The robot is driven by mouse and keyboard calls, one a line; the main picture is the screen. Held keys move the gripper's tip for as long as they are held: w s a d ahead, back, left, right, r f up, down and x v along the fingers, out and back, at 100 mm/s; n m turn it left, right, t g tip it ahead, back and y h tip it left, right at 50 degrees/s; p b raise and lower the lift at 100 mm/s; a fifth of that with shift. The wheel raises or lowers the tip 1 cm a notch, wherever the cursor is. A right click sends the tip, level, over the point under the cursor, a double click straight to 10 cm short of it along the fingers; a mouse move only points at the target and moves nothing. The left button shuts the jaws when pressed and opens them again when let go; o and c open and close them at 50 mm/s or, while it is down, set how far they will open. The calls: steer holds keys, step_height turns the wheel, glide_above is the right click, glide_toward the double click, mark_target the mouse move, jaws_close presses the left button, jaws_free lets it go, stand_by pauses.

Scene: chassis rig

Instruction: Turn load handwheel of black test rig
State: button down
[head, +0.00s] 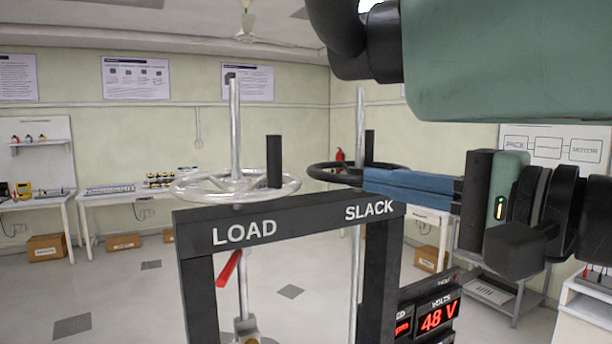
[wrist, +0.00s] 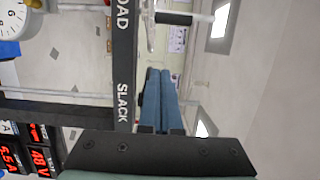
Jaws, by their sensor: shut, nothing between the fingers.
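The black test rig has a dark top beam (head: 290,218) lettered LOAD at left and SLACK at right. The load handwheel (head: 290,187) is pale silver, lies flat above the LOAD label, and has an upright black grip (head: 274,161) and a silver spindle (head: 235,130). Part of it shows in the wrist view (wrist: 150,28). The black slack handwheel (head: 322,174) is above SLACK, partly hidden behind my fingers. My gripper (head: 366,181) has blue fingers, shut and empty, pointing left at about rim height. Its tips (wrist: 159,70) are apart from the load handwheel. Contact with the slack wheel cannot be told.
A red lever (head: 229,268) hangs below the beam at left. A red-lit display (head: 438,315) reading 48 V is at the lower right of the rig. A dial gauge (wrist: 12,18) shows in the wrist view. Benches (head: 110,194) line the back wall, with open floor between.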

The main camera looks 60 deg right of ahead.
glide_toward(298, 179)
steer(key=w+d+r, duration=0.1)
steer(key=w, duration=0.3)
steer(key=a, duration=0.2)
steer(key=w+b, duration=0.1)
steer(key=shift+w+a+r, duration=0.1)
steer(key=shift+a+r, duration=0.2)
steer(key=shift+a, duration=0.1)
steer(key=shift+w+a+p, duration=0.25)
steer(key=shift+a+p, duration=0.05)
steer(key=shift+a, duration=0.35)
